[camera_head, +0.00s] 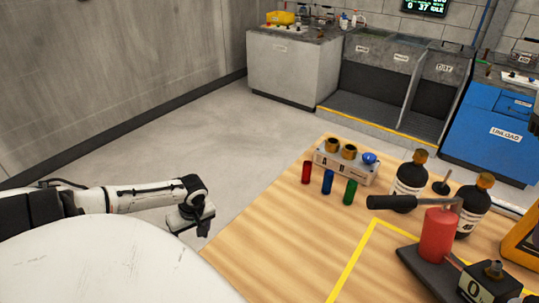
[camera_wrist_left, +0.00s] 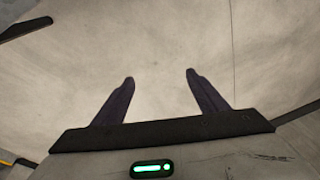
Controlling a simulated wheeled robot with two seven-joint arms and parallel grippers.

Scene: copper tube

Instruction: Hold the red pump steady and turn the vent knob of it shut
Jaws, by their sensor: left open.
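The red pump (camera_head: 438,236) stands upright on a dark base plate (camera_head: 427,268) at the right of the wooden table in the head view. A dark handle (camera_head: 394,202) sticks out to the left from its top. A dark block (camera_head: 488,282) with a small knob on top sits in front of it; I cannot tell whether this is the vent knob. My left gripper (camera_head: 203,228) is off the table's left edge, far from the pump. In the left wrist view its two fingers (camera_wrist_left: 160,78) are apart with only bare floor between them. My right gripper is not in view.
Two dark bottles (camera_head: 410,180) with orange caps stand behind the pump. Red, blue and green vials (camera_head: 327,182) stand before a grey rack (camera_head: 345,168). A yellow line (camera_head: 352,262) marks the table. A yellow object (camera_head: 522,243) is at the right edge. The table's left part is clear.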

